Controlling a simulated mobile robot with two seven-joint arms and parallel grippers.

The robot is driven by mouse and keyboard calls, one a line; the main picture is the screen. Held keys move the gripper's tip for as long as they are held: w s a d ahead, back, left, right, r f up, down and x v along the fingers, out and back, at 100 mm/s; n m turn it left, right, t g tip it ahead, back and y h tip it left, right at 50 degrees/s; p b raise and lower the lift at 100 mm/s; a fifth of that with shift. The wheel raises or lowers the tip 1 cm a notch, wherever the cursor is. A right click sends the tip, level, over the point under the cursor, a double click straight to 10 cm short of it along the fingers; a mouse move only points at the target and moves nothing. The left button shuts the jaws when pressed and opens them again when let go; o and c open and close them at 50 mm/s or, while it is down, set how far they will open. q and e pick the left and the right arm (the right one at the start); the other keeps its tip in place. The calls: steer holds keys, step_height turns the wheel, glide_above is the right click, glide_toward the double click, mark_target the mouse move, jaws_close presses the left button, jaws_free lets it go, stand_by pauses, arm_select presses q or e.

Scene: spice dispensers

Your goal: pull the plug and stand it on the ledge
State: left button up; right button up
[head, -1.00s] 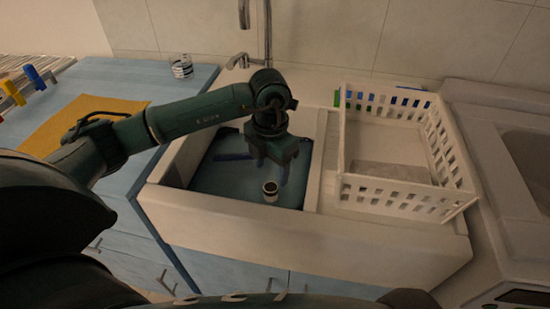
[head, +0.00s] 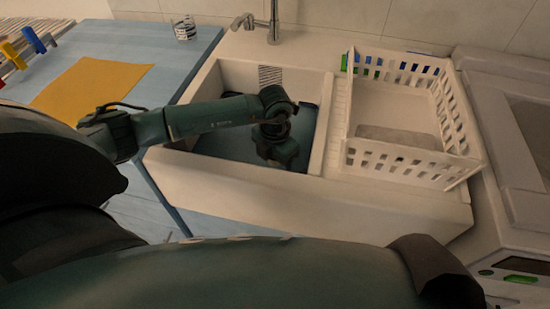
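The white sink (head: 240,205) holds what looks like bluish water (head: 225,147) over its bottom. My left gripper (head: 286,160) is down inside the basin, near its right side and front wall. Its fingertips are hidden, so I cannot see whether they are open or shut, or hold anything. The plug is not visible now; the gripper and front wall hide that part of the basin. A pale ledge (head: 333,125) runs between the basin and the dish rack, and no plug stands on it. My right gripper is out of view.
A white dish rack (head: 405,160) stands right of the basin. The tap (head: 273,25) rises behind it. A striped glass (head: 184,28) stands on the blue counter (head: 190,60) at left, near an orange mat (head: 92,85). A white appliance (head: 500,150) is far right.

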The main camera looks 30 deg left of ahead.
arm_select(q)
steer(key=shift+c, duration=0.4)
steer(key=c, duration=1)
steer(key=o, duration=0.4)
steer(key=shift+c, duration=0.2)
steer(key=shift+r, duration=0.1)
steer(key=c, duration=0.3)
